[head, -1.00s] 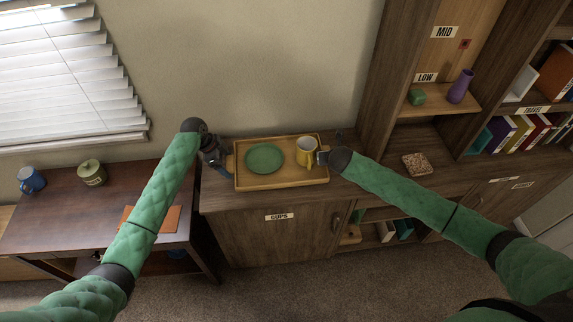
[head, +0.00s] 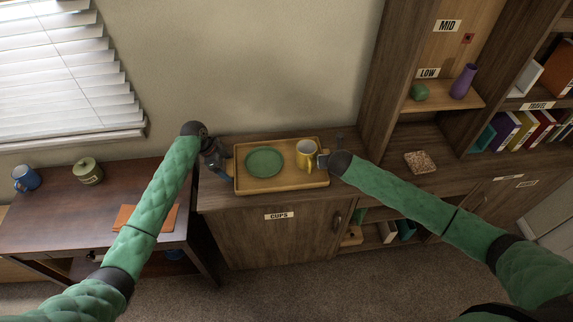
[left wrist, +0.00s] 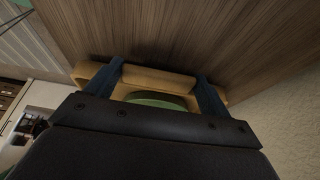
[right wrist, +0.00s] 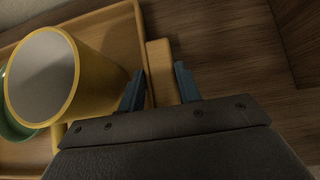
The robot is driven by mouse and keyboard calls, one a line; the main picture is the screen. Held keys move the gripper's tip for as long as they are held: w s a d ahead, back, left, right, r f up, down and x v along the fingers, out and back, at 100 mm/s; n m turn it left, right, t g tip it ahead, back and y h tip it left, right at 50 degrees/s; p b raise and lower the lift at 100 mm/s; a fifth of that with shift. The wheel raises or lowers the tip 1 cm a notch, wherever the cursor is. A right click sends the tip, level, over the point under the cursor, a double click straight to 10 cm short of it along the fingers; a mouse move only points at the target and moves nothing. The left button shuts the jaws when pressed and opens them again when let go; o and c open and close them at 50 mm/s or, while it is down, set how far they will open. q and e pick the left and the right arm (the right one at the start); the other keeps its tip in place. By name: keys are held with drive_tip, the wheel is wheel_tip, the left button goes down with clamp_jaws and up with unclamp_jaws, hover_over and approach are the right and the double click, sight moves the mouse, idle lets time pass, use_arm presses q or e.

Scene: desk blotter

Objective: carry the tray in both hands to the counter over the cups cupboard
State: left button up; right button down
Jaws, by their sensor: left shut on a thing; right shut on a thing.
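The wooden tray (head: 280,183) is level over the counter above the cupboard labelled CUPS (head: 279,216). I cannot tell whether its underside touches the counter. A green plate (head: 264,162) lies on its left part and a yellow mug (head: 304,160) stands upright near its right end. My left gripper (head: 228,160) is shut on the tray's left handle, which also shows in the left wrist view (left wrist: 155,82). My right gripper (head: 323,159) is at the right end, shut on the right handle, seen between the fingers in the right wrist view (right wrist: 160,75).
A dark desk (head: 90,215) on the left holds a blue mug (head: 27,178), a green pot (head: 89,171) and an orange mat (head: 147,217). Shelves stand right of the tray, with a purple vase (head: 463,82) on the LOW shelf and a patterned block (head: 420,162) below.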

use_arm(q)
drive_tip(key=shift+d+f+b, duration=0.1)
drive_tip(key=shift+f+b, duration=0.4)
drive_tip(key=shift+f, duration=0.1)
use_arm(e)
drive_tip(key=shift+a+f, duration=0.1)
drive_tip(key=shift+f, duration=0.45)
use_arm(q)
drive_tip(key=o, duration=1.2)
use_arm(e)
drive_tip(key=c, duration=1)
unclamp_jaws()
use_arm(q)
drive_tip(key=v, duration=1.2)
use_arm(e)
drive_tip(key=v, duration=1.2)
drive_tip(key=shift+f, duration=0.1)
